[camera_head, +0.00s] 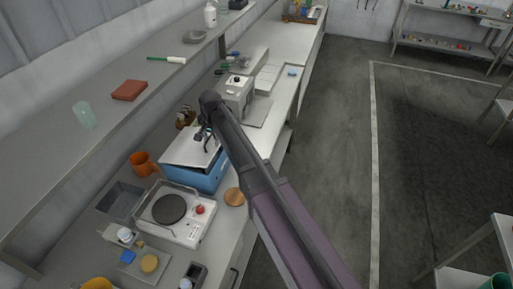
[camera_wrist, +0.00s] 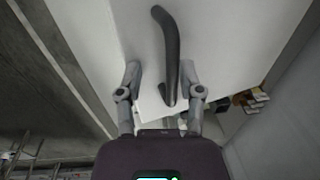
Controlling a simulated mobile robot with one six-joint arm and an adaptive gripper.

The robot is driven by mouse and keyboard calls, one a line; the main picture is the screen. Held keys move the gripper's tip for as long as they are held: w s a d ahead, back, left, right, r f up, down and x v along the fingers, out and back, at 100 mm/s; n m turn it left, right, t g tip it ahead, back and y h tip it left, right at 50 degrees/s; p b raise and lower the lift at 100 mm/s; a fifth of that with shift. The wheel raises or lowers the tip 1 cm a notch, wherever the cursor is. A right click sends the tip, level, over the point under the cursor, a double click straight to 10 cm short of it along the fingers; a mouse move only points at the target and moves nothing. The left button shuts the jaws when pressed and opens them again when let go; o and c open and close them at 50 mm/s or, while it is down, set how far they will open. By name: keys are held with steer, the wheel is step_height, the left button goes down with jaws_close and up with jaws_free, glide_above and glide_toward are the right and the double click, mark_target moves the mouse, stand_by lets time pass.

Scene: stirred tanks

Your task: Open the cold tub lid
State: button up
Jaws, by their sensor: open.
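The cold tub (camera_head: 207,182) is a blue box on the bench in the head view, with a white lid (camera_head: 184,150) lying over its top. In the wrist view the pale lid (camera_wrist: 95,20) fills the upper middle, with a dark curved handle (camera_wrist: 171,50) on it. My gripper (camera_head: 207,143) is over the lid's far right part. It also shows in the wrist view (camera_wrist: 161,73), open, one finger on each side of the handle, with gaps visible. I cannot tell whether the fingertips touch the lid.
A hotplate (camera_head: 168,209) stands in front of the tub, beside a grey bin (camera_head: 121,200) and an orange beaker (camera_head: 142,163). A round wooden disc (camera_head: 234,197) is at the bench edge. A white instrument (camera_head: 238,92) stands behind. A shelf (camera_head: 60,150) runs along the left.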

steer(key=shift+s+d+f+y+b, duration=0.1)
steer(key=shift+d+f+y+b, duration=0.1)
steer(key=shift+f+b, duration=0.25)
steer(key=shift+s+d+f+y+b, duration=0.1)
steer(key=shift+d+f+y+b, duration=0.1)
steer(key=shift+f+b, duration=0.25)
step_height(320, 180, up, 14)
steer(key=d+p, duration=0.2)
steer(key=p, duration=1.2)
steer(key=s+d+f+b, duration=0.3)
steer(key=d, duration=0.4)
steer(key=s+d+f+n+b, duration=0.1)
steer(key=s+d+f+b, duration=0.2)
steer(key=d, duration=0.4)
steer(key=shift+s+d+f+n+h, duration=0.3)
steer(key=shift+s+f+h, duration=0.1)
steer(key=shift+s+f, duration=0.2)
steer(key=shift+a, duration=0.1)
jaws_close()
steer(key=w+a+r+m+y, duration=0.1)
steer(key=a+m, duration=0.4)
steer(key=m, duration=0.5)
steer(key=w+a+r+m+t+y, duration=0.1)
steer(key=w+a+m+y, duration=0.2)
steer(key=m, duration=0.6)
steer(key=w+a, duration=0.1)
steer(key=a, duration=0.1)
steer(key=shift+w+a+m+t+b, duration=0.2)
steer(key=shift+a+m+t+b, duration=0.1)
steer(key=shift+a+m+b, duration=0.1)
